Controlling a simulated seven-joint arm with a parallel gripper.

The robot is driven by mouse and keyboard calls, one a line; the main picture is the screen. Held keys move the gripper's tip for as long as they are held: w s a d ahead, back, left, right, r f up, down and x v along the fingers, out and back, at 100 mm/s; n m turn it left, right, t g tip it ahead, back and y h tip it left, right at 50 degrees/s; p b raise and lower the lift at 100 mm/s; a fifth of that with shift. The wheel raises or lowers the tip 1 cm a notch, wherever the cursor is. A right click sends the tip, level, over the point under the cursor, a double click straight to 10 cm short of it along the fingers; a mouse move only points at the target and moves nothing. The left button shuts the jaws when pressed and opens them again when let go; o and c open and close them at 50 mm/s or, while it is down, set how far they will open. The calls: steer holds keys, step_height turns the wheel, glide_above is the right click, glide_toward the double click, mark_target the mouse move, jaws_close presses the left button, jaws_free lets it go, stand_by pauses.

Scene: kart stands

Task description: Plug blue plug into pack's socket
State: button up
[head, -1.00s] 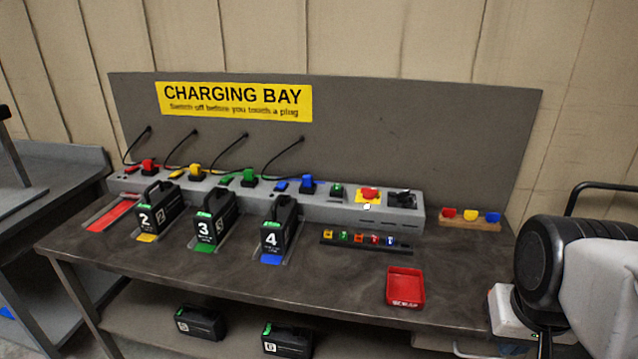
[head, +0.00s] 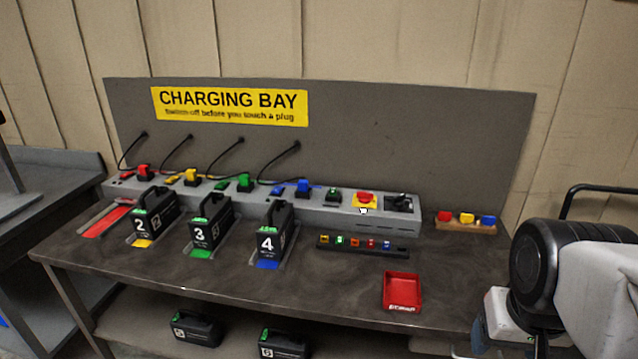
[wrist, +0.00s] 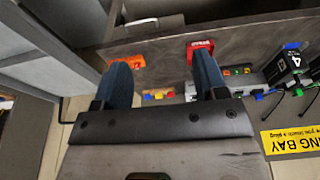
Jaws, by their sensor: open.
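The blue plug (head: 303,186) sits on the grey charging rail (head: 330,208), with a black cable running up to the back panel. Black pack 4 (head: 272,240) stands upright on the bench in front of the rail, over a blue floor mark. I cannot make out its socket. Pack 4 also shows in the wrist view (wrist: 286,64) at the right. My gripper (wrist: 163,72) is open and empty, its two blue-grey fingers apart and well away from the plug and pack.
Pack 2 (head: 150,222) and pack 3 (head: 212,226) stand left of pack 4. A red scrap tray (head: 402,292), a strip of small coloured parts (head: 350,244) and a wooden block with coloured pieces (head: 466,221) lie to the right. The front middle of the bench is clear.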

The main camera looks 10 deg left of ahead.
steer(key=w+a+r, duration=0.2)
steer(key=w+r, duration=0.1)
steer(key=w, duration=0.6)
steer(key=w+a+r, duration=0.3)
steer(key=w, duration=0.5)
steer(key=t, duration=0.2)
glide_above(304, 181)
steer(key=s, duration=0.3)
step_height(304, 181, down, 13)
steer(key=shift+w+a+f, duration=0.1)
steer(key=shift+w+f, duration=0.05)
steer(key=shift+w, duration=0.1)
steer(key=shift+f, duration=0.15)
steer(key=shift+x, duration=1.15)
steer(key=shift+f, duration=0.15)
